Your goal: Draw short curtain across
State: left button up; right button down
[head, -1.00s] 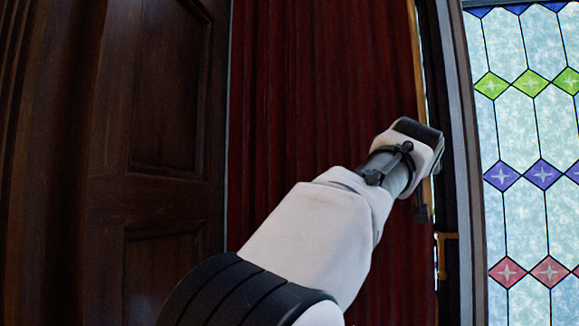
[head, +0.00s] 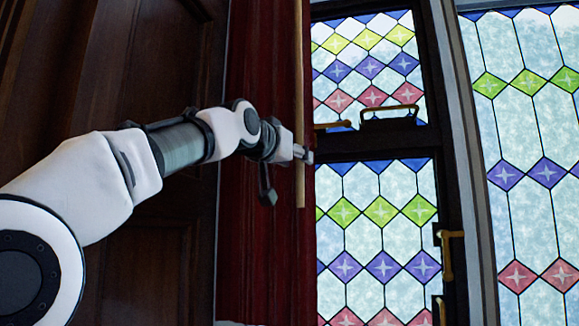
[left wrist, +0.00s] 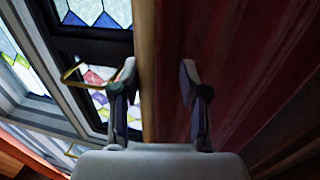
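The dark red curtain (head: 257,60) is bunched in a narrow band at the left of the window, beside the dark wooden panelling. A pale wooden rod (head: 299,85) hangs upright along its right edge. My left gripper (head: 304,154) is at the lower part of the rod. In the left wrist view, the fingers of my left gripper (left wrist: 160,92) stand well apart, with the rod (left wrist: 148,70) between them, nearer the left finger, and the curtain (left wrist: 235,60) behind and to the right. My right gripper is out of view.
The stained-glass window (head: 375,205) shows uncovered right of the curtain, with a dark frame and a handle (head: 390,112). A brass latch (head: 447,255) sticks out at the frame's right. A wooden panelled door (head: 120,60) stands at the left.

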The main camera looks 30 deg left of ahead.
pick_arm(q)
jog(key=s+a+b, duration=0.3)
jog(key=s+b, duration=0.6)
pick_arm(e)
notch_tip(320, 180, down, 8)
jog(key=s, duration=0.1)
pick_arm(q)
jog(key=w+p, duration=0.8)
jog(key=p, duration=0.1)
jog(key=shift+w+f+p, duration=0.2)
jog(key=shift+f+p, duration=0.2)
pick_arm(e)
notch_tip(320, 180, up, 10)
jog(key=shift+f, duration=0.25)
pick_arm(q)
grip_shut()
